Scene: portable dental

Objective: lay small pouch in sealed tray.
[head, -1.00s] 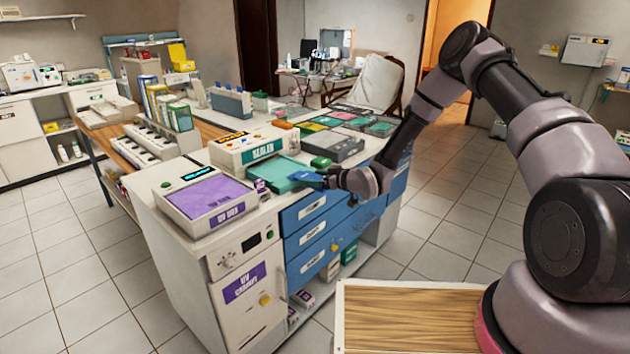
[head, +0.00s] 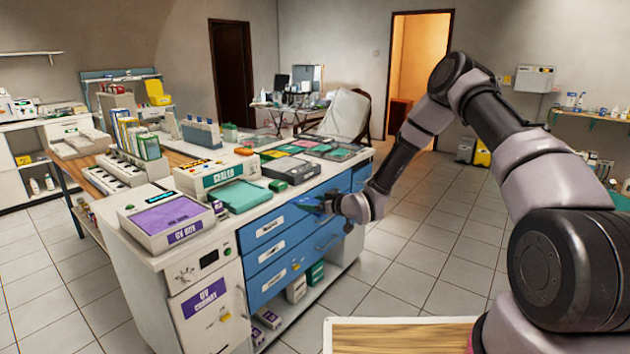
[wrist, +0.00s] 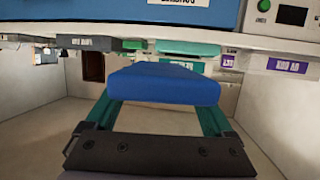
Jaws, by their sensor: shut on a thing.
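My gripper (head: 320,204) is shut on a small blue pouch (wrist: 165,84), which lies flat between the green fingers in the wrist view. In the head view the gripper holds the pouch (head: 309,206) off the front edge of the counter, beside the blue drawers. A flat teal tray-like piece (head: 238,196) lies before the sealer, left of the gripper. A grey tray (head: 290,163) with a dark part lies farther back on the counter. I cannot read a label that tells which one is the sealed tray.
The sealer (head: 215,177) and the purple-topped UV box (head: 167,218) stand on the counter (head: 255,221). A small green block (head: 278,185) sits near its front edge. Coloured flat pieces (head: 301,150) lie at the back. Floor (head: 440,225) right of the counter is clear.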

